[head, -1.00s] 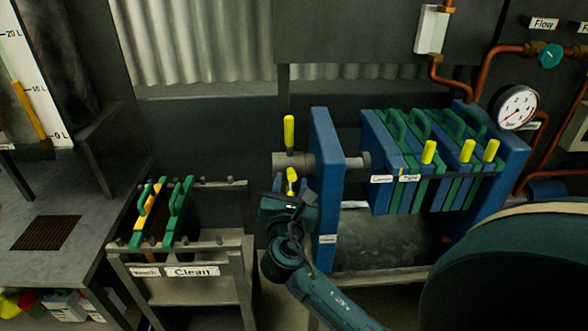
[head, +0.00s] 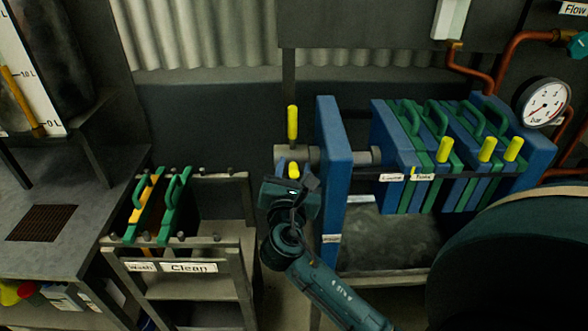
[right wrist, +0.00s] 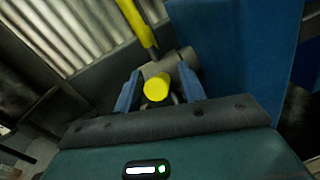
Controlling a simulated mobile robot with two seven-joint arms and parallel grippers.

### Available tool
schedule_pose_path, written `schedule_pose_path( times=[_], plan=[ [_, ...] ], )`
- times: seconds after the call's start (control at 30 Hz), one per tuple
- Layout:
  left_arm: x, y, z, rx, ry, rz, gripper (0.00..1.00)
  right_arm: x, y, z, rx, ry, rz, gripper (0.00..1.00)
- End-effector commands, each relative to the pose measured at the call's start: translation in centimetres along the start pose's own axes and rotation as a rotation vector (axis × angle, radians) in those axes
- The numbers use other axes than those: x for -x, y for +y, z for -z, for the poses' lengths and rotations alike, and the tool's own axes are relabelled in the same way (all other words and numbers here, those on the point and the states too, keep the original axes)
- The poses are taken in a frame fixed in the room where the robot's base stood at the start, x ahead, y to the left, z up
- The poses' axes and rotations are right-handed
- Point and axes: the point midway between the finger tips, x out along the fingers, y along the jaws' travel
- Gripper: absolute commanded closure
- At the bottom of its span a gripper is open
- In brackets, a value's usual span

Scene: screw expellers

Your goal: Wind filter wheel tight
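The filter wheel (head: 283,155) is a grey hub with yellow handles, left of the blue end plate (head: 334,180) of the filter press. One yellow handle (head: 292,122) points up; it also shows in the right wrist view (right wrist: 136,20). A lower yellow handle (head: 294,170) sits at my right gripper (head: 291,181). In the right wrist view the lower handle's round end (right wrist: 157,87) lies between my right gripper's blue fingers (right wrist: 159,90), with small gaps visible on both sides. The fingers look open around it. My left gripper is not in view.
The press holds blue and green plates (head: 465,135) with yellow-handled pieces along a labelled rail (head: 405,177). A pressure gauge (head: 543,102) and copper pipes are at right. A rack (head: 190,267) labelled Clean stands left of my right arm, close by.

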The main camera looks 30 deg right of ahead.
Motion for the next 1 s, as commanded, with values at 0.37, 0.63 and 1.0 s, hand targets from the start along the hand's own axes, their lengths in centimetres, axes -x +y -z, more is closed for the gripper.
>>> schedule_pose_path(
  times=[0.37, 0.63, 1.0],
  plan=[
    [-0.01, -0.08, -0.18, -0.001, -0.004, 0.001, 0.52, -0.01, 0.00, 0.00, 0.000, 0.000, 0.000, 0.89],
    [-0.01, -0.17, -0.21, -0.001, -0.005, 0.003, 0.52, -0.02, 0.00, 0.00, 0.000, 0.000, 0.000, 1.00],
    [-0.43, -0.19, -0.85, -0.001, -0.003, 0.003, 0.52, 0.04, -0.12, 0.44, -0.002, -0.017, -0.004, 1.00]
  ],
)
